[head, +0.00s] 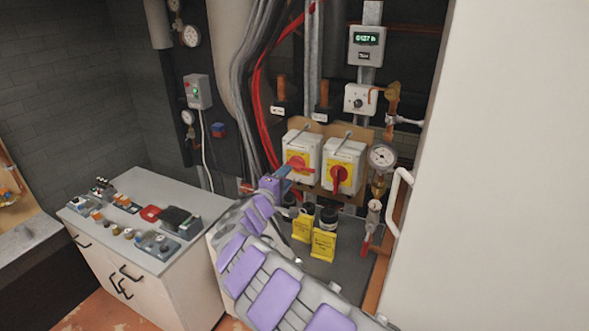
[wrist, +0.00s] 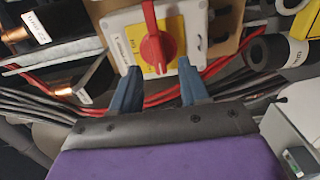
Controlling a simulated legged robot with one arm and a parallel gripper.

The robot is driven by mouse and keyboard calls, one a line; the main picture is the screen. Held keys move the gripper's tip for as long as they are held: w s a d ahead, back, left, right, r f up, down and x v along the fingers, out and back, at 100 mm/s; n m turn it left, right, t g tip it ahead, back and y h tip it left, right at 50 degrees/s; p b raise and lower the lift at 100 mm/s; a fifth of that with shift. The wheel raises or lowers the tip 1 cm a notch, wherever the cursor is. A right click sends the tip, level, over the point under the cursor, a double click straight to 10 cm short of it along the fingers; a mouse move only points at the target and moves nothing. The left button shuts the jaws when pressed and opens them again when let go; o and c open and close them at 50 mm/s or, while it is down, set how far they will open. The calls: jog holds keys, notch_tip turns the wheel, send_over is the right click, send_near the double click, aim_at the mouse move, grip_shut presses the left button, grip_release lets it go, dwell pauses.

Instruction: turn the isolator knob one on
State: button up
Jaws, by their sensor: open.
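Two white isolator boxes with yellow plates and red knobs are mounted side by side in the head view. The left isolator (head: 303,150) has its red knob (head: 298,163) partly behind my gripper (head: 283,180). The right isolator (head: 345,160) has a red knob (head: 341,178) with its handle upright. In the wrist view one isolator box (wrist: 118,36) shows, its red knob (wrist: 152,45) ahead of my gripper (wrist: 159,66). That handle runs up and down in the picture. My blue fingers are open and empty, at either side below the knob. I cannot read the plate markings.
Red and grey cables (head: 262,110) run on the left. A cabinet (head: 165,280) with small parts on top stands at lower left.

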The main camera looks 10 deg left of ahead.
aim_at(298, 169)
jog(key=w+d, duration=0.1)
jog(key=w, duration=0.1)
jog(key=w+d, duration=0.2)
jog(key=shift+w+d+r+p, duration=0.1)
jog(key=shift+w+r+p, duration=0.1)
jog(key=shift+p, duration=0.2)
jog(key=shift+a+f, duration=0.15)
jog(key=shift+a, duration=0.6)
jog(key=shift+a+f, duration=0.1)
jog(key=shift+a, duration=0.65)
jog(key=c, duration=0.3)
jog(key=shift+a, duration=0.3)
jog(key=shift+c, duration=0.7)
jog(key=shift+s+d, duration=0.1)
jog(key=shift+d, duration=0.4)
jog(key=c, duration=0.3)
jog(key=shift+d, duration=0.5)
grip_shut()
